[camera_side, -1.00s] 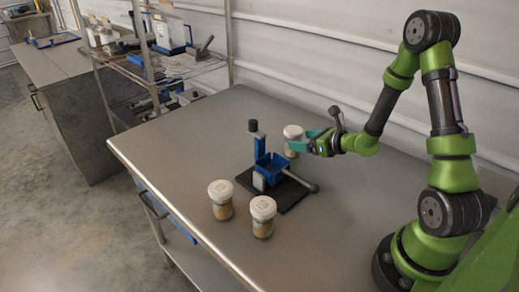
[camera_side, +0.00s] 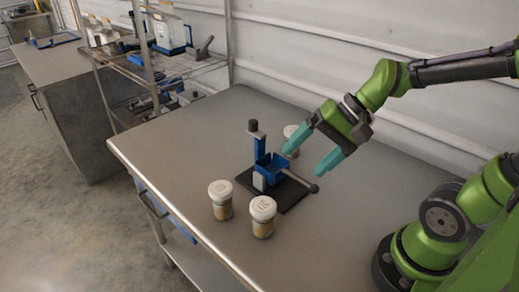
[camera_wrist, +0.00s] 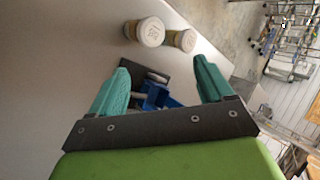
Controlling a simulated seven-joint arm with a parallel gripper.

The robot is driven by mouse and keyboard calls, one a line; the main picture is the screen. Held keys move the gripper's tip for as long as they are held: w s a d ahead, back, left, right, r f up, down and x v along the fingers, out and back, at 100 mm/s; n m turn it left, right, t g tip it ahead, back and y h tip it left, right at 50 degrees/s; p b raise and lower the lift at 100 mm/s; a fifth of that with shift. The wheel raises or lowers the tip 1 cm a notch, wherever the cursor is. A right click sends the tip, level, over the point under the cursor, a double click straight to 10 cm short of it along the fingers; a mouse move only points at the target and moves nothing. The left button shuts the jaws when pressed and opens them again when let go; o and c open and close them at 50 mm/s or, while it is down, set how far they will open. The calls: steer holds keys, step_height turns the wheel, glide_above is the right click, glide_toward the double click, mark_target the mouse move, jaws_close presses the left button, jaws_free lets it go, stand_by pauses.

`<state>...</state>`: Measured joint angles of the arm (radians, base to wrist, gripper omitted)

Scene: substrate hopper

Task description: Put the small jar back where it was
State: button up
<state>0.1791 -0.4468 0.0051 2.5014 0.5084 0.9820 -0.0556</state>
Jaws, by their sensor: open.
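Three jars with white lids and tan contents stand on the table. Two stand near the front edge: a left jar (camera_side: 221,200) and a right jar (camera_side: 262,217). A third jar (camera_side: 290,131) stands behind the blue hopper (camera_side: 271,167), partly hidden by a finger. They look alike in size, so I cannot tell which is the small one. My gripper (camera_side: 304,160) is open and empty, tilted down above the hopper's right side. In the wrist view, two jars (camera_wrist: 150,32) (camera_wrist: 181,40) show beyond the fingertips, and the hopper (camera_wrist: 158,96) lies between the fingers.
The hopper has a dark base plate (camera_side: 292,199), an upright blue post with a black knob (camera_side: 253,126) and a lever reaching right (camera_side: 300,181). The table (camera_side: 180,140) is bare to the left. A wire shelf (camera_side: 185,70) stands behind left.

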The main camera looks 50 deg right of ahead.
steer(key=shift+o, duration=0.2)
steer(key=r+n+h, duration=0.1)
steer(key=s+d+r+n+t+h, duration=0.1)
steer(key=n, duration=0.1)
steer(key=s+d+r+n+h, duration=0.1)
steer(key=r+n, duration=0.1)
steer(key=shift+s+t, duration=0.2)
steer(key=shift+t, duration=0.2)
steer(key=shift+o, duration=1)
steer(key=shift+d+r+n+h, duration=0.25)
steer(key=shift+d+n+h, duration=0.05)
